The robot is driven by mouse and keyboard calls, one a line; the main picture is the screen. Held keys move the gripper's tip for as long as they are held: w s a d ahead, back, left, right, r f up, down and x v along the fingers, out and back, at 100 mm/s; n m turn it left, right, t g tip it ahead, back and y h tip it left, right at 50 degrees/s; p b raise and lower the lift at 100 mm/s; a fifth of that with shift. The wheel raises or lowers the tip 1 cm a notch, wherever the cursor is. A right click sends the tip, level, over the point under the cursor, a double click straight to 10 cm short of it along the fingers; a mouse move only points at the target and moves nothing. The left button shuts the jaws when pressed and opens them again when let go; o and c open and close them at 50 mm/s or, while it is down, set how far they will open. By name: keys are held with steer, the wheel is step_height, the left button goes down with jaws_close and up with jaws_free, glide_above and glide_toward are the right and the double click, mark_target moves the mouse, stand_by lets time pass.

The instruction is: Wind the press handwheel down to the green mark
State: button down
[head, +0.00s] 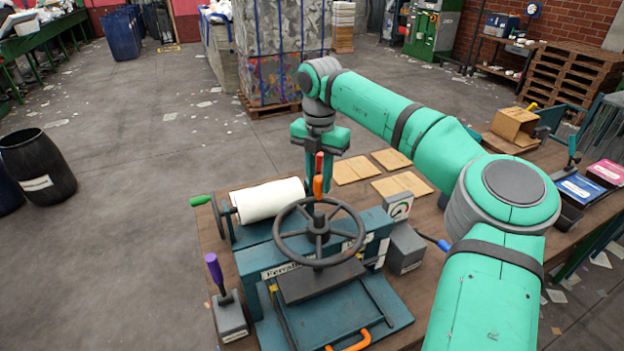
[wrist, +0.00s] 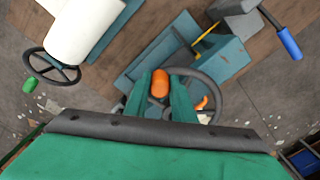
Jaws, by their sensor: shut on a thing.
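The press handwheel (head: 318,262) is a dark grey spoked wheel lying flat on top of the teal press (head: 262,262). An upright orange handle (head: 318,186) stands on its far rim. My gripper (head: 319,165) comes down from above onto this handle. In the wrist view the orange handle (wrist: 160,82) sits between my two teal fingers, which are shut on it. The wheel's rim (wrist: 217,92) shows behind them. A dark plate (head: 320,281) lies under the wheel. I cannot make out the green mark clearly.
A white roll (head: 268,201) with a green-handled crank (head: 200,200) is to the left. A purple-handled lever (head: 214,270) stands front left, and a blue-handled lever (head: 434,242) sticks out right of the press. Cardboard sheets (head: 402,185) lie behind.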

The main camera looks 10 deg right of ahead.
steer(key=shift+d+r, duration=0.1)
steer(key=shift+d, duration=0.15)
steer(key=c, duration=1.5)
jaws_free()
steer(key=shift+a, duration=0.1)
step_height(320, 180, up, 9)
steer(key=shift+w, duration=0.15)
steer(key=shift+a+r, duration=0.1)
steer(key=shift+r, duration=0.75)
